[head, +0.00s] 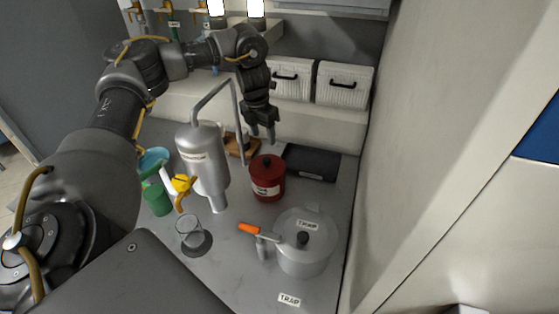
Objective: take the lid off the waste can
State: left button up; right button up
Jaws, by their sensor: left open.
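A red can (267,185) with a pale label on its front stands on the grey worktop; it looks like the waste can. Its red lid (267,163) with a small dark knob sits on top. My left gripper (262,138) points down, open and empty, above and slightly behind the lid. Its fingertips look apart from the knob, though the exact gap is hard to judge. My right gripper is not in view.
A metal still-like vessel (203,160) with a bent pipe stands left of the can.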

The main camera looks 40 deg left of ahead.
aim_at(266, 159)
pick_arm(q)
jog(key=f, duration=0.2)
jog(key=f+b, duration=0.1)
jog(key=f, duration=0.2)
jog(key=shift+d+f, duration=0.2)
jog(key=shift+f, duration=0.05)
jog(key=shift+s+a, duration=0.1)
jog(key=shift+s+f, duration=0.25)
jog(key=shift+f, duration=0.05)
jog(key=f+p, duration=0.1)
jog(key=w+f, duration=0.1)
jog(key=f, duration=0.1)
jog(key=shift+f+p, duration=0.2)
jog(key=shift+p, duration=0.15)
jog(key=shift+w+f, duration=0.2)
jog(key=shift+f, duration=0.15)
jog(key=shift+s+r, duration=0.1)
jog(key=shift+s, duration=0.15)
jog(key=shift+w, duration=0.15)
jog(key=c, duration=1.1)
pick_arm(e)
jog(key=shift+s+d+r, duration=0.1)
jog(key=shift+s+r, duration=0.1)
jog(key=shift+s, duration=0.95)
